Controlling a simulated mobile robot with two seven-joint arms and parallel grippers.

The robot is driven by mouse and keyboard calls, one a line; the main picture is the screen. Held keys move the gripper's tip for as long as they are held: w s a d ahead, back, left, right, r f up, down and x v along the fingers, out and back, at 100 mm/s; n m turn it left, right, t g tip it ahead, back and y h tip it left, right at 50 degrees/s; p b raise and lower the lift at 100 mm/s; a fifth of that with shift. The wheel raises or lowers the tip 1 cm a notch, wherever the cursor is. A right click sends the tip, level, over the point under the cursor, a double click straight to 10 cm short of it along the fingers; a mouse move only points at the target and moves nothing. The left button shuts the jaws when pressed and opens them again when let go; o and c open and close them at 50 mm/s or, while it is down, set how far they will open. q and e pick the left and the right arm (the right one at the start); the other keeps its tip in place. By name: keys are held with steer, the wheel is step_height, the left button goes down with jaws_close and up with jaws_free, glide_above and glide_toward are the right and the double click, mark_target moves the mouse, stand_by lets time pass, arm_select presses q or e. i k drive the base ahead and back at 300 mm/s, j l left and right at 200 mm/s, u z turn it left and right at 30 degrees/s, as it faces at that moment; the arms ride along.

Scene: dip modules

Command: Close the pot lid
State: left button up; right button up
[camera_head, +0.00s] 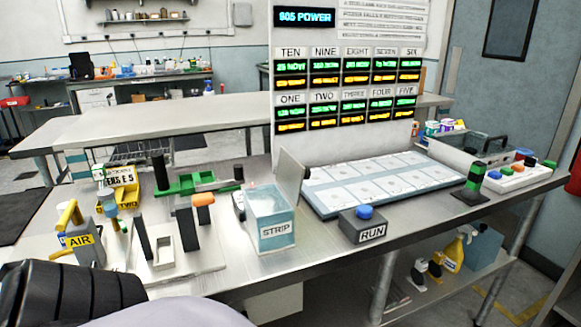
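A clear, pale-blue pot labelled STRIP (270,228) stands on the metal bench near the middle of the view. A flat grey panel that looks like its lid (292,172) stands raised and tilted at the pot's back right edge. The pot's top is open, and liquid seems to show inside. Neither gripper can be made out; only dark and pale parts of what looks like my own body show at the bottom left, well apart from the pot.
A RUN box with a blue button (364,222) stands right of the pot. A white gridded board (380,182) lies behind it. A block with dark upright posts (165,255) stands left of the pot. An AIR fixture (82,242) stands at far left. Bare bench shows in front of the pot.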

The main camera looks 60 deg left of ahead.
mark_target(290, 174)
steer(key=i+l+u, duration=0.1)
steer(key=i+u, duration=0.2)
steer(key=u, duration=0.2)
steer(key=i+l+u, duration=0.25)
steer(key=u, duration=0.2)
steer(key=i+l+u, duration=0.1)
steer(key=u, duration=0.25)
steer(key=i+l+u, duration=0.15)
steer(key=u, duration=0.25)
steer(key=i+l+u, duration=0.1)
steer(key=u, duration=0.25)
